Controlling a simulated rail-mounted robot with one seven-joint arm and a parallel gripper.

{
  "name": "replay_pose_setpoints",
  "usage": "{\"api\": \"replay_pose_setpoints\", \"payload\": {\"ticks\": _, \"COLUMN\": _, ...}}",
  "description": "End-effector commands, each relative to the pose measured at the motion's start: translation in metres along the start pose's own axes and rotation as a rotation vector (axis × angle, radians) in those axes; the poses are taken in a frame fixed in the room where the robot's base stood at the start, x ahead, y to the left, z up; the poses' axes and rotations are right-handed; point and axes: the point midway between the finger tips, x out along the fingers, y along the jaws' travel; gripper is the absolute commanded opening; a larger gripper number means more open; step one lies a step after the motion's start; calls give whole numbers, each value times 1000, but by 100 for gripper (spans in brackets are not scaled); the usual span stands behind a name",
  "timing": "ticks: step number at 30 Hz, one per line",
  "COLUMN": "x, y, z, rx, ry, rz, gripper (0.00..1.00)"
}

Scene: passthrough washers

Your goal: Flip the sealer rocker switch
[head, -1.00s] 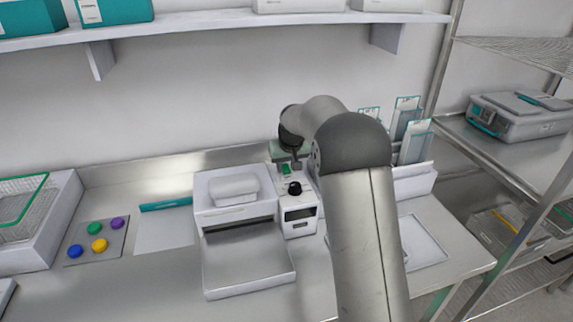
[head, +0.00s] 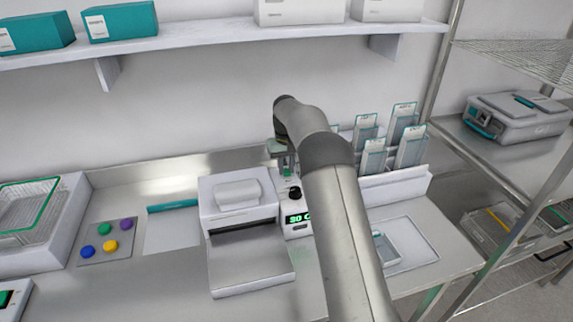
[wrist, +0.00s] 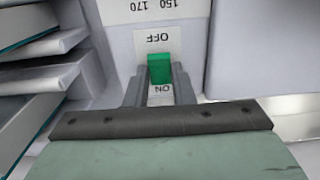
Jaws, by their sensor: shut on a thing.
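The sealer (head: 240,245) is a white machine on the steel bench, with a control box at its right side. Its display (head: 298,219) is lit with green characters. In the wrist view the green rocker switch (wrist: 159,68) sits on a white plate, with OFF and ON printed upside down at its two ends. My gripper (wrist: 159,76) has a finger on each side of the rocker and is shut on it. In the head view my gripper (head: 286,163) is over the back of the control box, and my arm hides much of that area.
A black knob (head: 294,193) is just in front of the gripper. Pouches in a rack (head: 395,185) stand to the right, near a tray (head: 412,245). Colored buttons (head: 106,243) are at the left. A shelf (head: 220,38) with boxes runs above.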

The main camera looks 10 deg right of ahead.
Motion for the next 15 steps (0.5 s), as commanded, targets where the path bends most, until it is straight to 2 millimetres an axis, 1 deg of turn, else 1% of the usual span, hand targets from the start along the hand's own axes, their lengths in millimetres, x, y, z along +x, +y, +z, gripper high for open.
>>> {"api": "replay_pose_setpoints", "payload": {"ticks": 8, "x": -1, "y": 0, "z": 0, "rx": 0, "ry": 1, "rz": 0, "gripper": 0}}
{"api": "replay_pose_setpoints", "payload": {"ticks": 9, "x": -1, "y": 0, "z": 0, "rx": 0, "ry": 1, "rz": 0, "gripper": 30}}
{"api": "replay_pose_setpoints", "payload": {"ticks": 10, "x": -1, "y": 0, "z": 0, "rx": 0, "ry": 1, "rz": 0, "gripper": 38}}
{"api": "replay_pose_setpoints", "payload": {"ticks": 11, "x": -1, "y": 0, "z": 0, "rx": 0, "ry": 1, "rz": 0, "gripper": 44}}
{"api": "replay_pose_setpoints", "payload": {"ticks": 15, "x": -1, "y": 0, "z": 0, "rx": 0, "ry": 0, "rz": 0, "gripper": 44}}
